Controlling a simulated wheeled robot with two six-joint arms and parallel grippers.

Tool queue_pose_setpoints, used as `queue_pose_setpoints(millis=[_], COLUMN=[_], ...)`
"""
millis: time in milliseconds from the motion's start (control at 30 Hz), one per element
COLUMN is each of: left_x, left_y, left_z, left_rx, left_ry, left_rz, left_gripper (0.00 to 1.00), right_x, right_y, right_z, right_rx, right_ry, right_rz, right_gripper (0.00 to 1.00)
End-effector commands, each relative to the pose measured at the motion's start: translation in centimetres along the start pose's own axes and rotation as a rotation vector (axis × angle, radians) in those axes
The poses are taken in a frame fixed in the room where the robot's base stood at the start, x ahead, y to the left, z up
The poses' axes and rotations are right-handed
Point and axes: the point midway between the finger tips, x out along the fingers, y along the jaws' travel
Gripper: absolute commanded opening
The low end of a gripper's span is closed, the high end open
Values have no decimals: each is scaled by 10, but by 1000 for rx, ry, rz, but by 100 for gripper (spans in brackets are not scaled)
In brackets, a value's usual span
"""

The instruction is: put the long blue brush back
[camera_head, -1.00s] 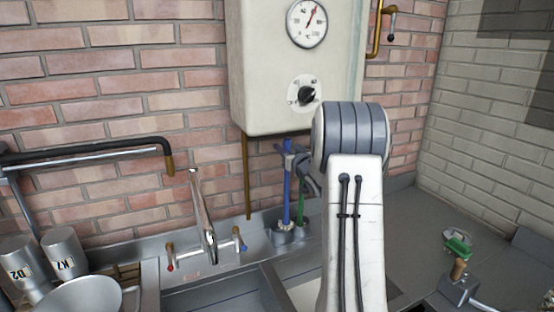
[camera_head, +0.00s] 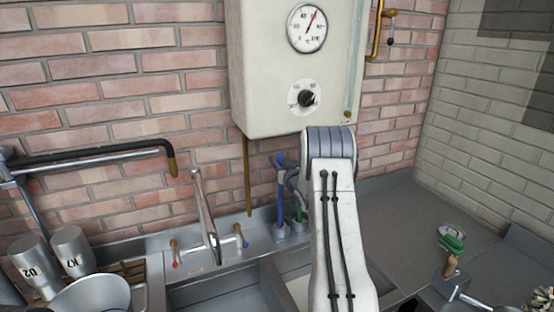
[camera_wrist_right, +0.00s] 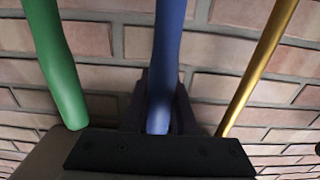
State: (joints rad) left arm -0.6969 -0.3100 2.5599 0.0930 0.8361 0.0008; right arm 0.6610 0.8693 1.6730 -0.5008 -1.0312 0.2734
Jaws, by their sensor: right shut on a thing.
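The long blue brush (camera_head: 280,208) stands upright behind the sink, at the wall end. My right gripper (camera_head: 284,170) is shut on the upper part of its blue handle. In the right wrist view the blue handle (camera_wrist_right: 168,50) runs down between the dark fingers (camera_wrist_right: 160,112). The lower end of the brush is at the grey holder (camera_head: 297,229) on the sink's back ledge. I cannot tell how deep it sits in there. My left gripper is out of view.
A green handle (camera_wrist_right: 52,60) stands close beside the blue one, and a brass pipe (camera_wrist_right: 262,65) runs on the other side. The tap (camera_head: 205,215) is left of the brush. The boiler (camera_head: 270,90) hangs above. A green brush (camera_head: 451,240) lies on the right counter.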

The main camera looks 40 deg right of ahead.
Motion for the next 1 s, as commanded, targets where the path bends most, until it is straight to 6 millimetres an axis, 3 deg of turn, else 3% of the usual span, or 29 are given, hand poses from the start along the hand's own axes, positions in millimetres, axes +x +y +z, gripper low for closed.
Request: queue_pose_setpoints(millis=[267,300,367,767,1000], left_x=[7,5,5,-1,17], left_y=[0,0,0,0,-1], left_z=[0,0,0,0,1], left_rx=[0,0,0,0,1], left_ry=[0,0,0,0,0], left_rz=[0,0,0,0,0], left_gripper=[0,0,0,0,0], right_x=[0,0,0,0,-37], right_y=[0,0,0,0,1], right_z=[5,4,4,-2,4], right_rx=[0,1,1,1,3], right_ry=[1,0,-1,-1,-2], right_rz=[0,0,0,0,3], right_gripper=[0,36,55,55,55])
